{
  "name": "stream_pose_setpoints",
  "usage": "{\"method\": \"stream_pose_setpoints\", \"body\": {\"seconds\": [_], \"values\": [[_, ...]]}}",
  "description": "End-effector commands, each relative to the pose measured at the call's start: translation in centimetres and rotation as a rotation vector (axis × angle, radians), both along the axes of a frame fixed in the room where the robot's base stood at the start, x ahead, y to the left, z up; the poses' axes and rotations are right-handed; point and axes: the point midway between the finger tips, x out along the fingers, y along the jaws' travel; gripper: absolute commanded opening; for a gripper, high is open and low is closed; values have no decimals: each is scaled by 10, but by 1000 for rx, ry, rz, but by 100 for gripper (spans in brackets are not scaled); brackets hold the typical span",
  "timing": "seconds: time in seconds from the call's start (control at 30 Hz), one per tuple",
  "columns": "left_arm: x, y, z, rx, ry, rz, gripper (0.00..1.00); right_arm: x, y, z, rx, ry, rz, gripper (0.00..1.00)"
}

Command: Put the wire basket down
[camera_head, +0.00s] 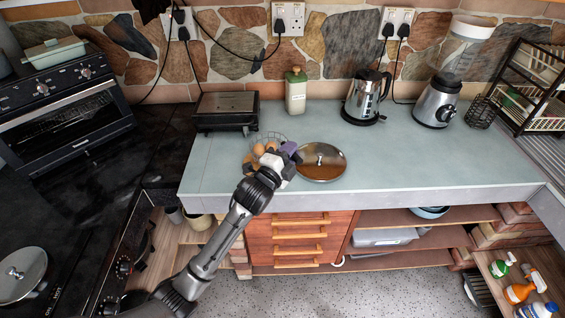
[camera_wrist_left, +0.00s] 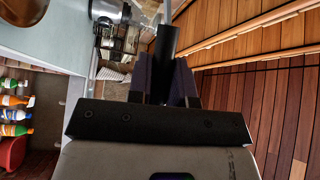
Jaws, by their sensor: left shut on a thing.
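The wire basket (camera_head: 264,136), a round thin-wire one with several brown eggs in it, shows in the head view at the front left of the grey-green counter. My left gripper (camera_head: 284,154) is at its front right side and hides part of it. In the left wrist view my left gripper (camera_wrist_left: 164,84) is shut on a dark upright bar, which looks like the basket's handle; the rest of the basket is not clear there. I cannot tell whether the basket's bottom touches the counter. My right gripper is not in view.
A round lid (camera_head: 321,174) lies just right of the gripper. The counter's front right (camera_head: 420,160) is clear.

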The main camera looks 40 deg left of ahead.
Motion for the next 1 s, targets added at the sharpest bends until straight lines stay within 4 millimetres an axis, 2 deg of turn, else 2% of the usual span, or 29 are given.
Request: {"method": "stream_pose_setpoints", "body": {"seconds": [0.1, 0.23, 0.37, 0.63, 1.0], "values": [[-1, 15, -8, 4, -1, 1, 0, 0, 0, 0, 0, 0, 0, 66], [-2, 22, -12, 4, -4, 0, 0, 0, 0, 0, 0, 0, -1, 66], [-2, 24, -17, 1, -3, 0, 0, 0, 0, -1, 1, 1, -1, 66], [-2, 24, -48, 0, -3, 0, 0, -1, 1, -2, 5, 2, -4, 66], [-2, 24, -53, 3, -4, 0, 0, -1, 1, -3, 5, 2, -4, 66]]}}
